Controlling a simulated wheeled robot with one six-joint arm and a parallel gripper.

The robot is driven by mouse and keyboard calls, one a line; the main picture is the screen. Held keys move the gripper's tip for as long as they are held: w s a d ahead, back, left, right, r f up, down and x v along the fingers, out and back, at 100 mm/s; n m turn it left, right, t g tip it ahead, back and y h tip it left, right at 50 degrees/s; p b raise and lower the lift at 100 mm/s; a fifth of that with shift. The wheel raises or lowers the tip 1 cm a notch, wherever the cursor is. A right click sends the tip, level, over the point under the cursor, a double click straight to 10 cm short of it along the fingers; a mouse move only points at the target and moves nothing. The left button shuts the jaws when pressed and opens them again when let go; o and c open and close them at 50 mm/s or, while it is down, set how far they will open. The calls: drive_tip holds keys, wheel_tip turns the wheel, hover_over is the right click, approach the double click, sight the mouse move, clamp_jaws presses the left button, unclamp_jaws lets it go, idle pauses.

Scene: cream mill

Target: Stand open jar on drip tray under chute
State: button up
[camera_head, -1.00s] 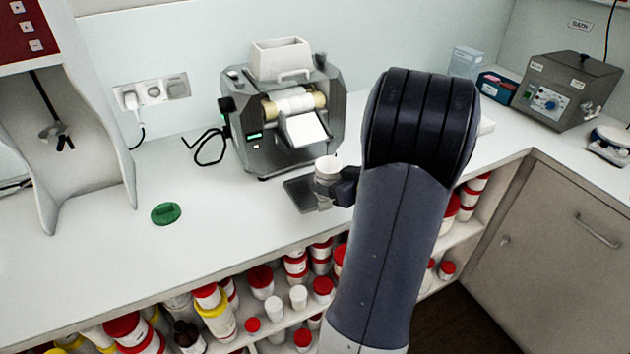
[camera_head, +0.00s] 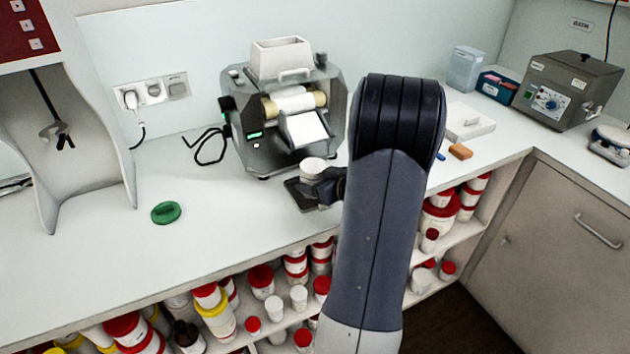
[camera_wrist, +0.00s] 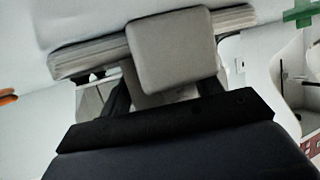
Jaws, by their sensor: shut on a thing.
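The white open jar (camera_head: 313,167) is in my gripper (camera_head: 322,187), in front of the mill (camera_head: 258,148). It looks upright, with its lower part hidden by the dark jaws. The mill's white chute (camera_head: 307,130) slopes down just above and behind the jar. A green lid (camera_head: 166,213) lies apart on the counter to the left. The wrist view is filled by close pale and grey surfaces, and I cannot tell the jar clearly there.
A shelf of red-lidded and white jars (camera_head: 262,280) is below the counter edge. A white tray (camera_head: 468,121) and an orange block (camera_head: 460,151) lie right of my arm. A grey bath unit (camera_head: 566,90) stands at the far right. The counter left of the mill is mostly clear.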

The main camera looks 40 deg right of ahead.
drive_tip(key=shift+s+a+f, duration=0.2)
drive_tip(key=shift+f, duration=0.5)
drive_tip(key=o, duration=0.9)
drive_tip(key=shift+f+b, duration=0.15)
drive_tip(key=shift+b, duration=0.15)
drive_tip(key=shift+o, duration=0.2)
drive_tip(key=shift+r, duration=0.2)
drive_tip(key=v, duration=0.7)
drive_tip(key=r+p+v, duration=0.1)
drive_tip(key=v, duration=0.3)
drive_tip(key=shift+w+d+r, duration=0.1)
drive_tip(key=shift+w+d, duration=0.1)
drive_tip(key=shift+s+r, duration=0.25)
drive_tip(key=shift+s, duration=0.25)
drive_tip(key=shift+c, duration=0.4)
